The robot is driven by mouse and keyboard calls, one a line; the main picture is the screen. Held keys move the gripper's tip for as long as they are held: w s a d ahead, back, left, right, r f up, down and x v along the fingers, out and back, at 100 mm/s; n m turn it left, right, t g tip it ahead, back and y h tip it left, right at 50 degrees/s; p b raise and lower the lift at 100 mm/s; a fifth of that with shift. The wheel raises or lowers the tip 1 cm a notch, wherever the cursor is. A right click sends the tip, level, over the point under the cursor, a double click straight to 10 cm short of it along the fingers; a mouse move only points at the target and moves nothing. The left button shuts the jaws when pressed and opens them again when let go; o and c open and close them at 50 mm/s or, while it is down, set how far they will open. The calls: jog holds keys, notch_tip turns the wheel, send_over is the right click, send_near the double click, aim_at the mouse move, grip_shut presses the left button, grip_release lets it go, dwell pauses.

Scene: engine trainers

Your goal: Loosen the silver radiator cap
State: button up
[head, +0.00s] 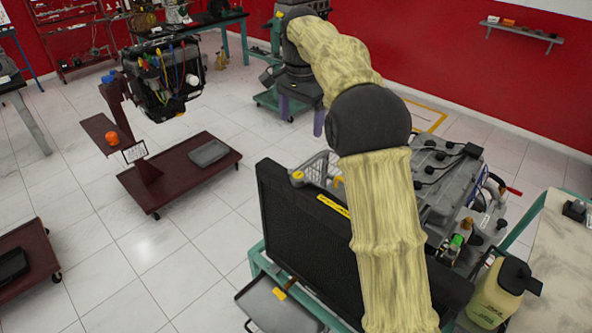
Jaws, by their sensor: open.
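The black radiator (305,245) stands at the front of an engine trainer, with a yellow label (333,206) along its top edge. My gripper (302,114) is farther back, beyond the engine trainer in the picture, pointing down with two purple fingers apart. It appears empty and well away from the radiator.
The grey engine (440,170) sits behind the radiator on a teal frame. A yellow-green jug (492,295) stands at the right, near a bench (555,260). A small tray (275,305) sticks out at the front. A dark red stand (185,175) is at left, with open tiled floor around it.

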aim_at(298, 175)
jog(key=f, duration=0.5)
jog(key=f+p, duration=0.1)
jog(key=f, duration=0.5)
jog(key=f+p, duration=0.1)
jog(key=f, duration=0.4)
jog(key=shift+a+f, duration=0.25)
jog(key=shift+a, duration=0.05)
jog(key=shift+w+f, duration=0.15)
jog(key=c, duration=1)
